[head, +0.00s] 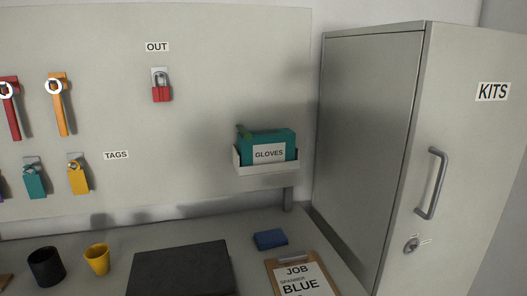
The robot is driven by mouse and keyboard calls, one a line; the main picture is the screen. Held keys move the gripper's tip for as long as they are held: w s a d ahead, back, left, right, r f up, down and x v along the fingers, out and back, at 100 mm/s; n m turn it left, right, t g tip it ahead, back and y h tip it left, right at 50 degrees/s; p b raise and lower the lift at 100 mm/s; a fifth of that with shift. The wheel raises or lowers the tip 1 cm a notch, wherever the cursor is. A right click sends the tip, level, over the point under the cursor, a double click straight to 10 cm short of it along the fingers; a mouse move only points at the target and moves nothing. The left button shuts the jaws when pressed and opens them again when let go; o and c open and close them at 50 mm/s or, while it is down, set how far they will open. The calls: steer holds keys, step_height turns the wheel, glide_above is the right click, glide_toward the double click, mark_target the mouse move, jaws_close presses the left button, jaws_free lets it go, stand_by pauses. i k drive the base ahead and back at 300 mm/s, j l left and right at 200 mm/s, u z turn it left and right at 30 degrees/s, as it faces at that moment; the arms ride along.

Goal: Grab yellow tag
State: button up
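A yellow tag (78,179) hangs from a small hook plate on the pale wall board at the left, just left of the "TAGS" label (116,155). A teal tag (34,182) hangs to its left, with a gap between them. A sliver of a purple tag shows at the left picture edge. My gripper is not in view.
Red and orange tools hang above the tags. A red padlock (161,88) hangs under "OUT". A glove box (268,148) sits in a wall holder. A "KITS" cabinet (378,130) stands right. Below are black and yellow cups (97,260), a dark slab (182,270) and a clipboard (300,278).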

mark_target(78, 181)
steer(key=u, duration=1.35)
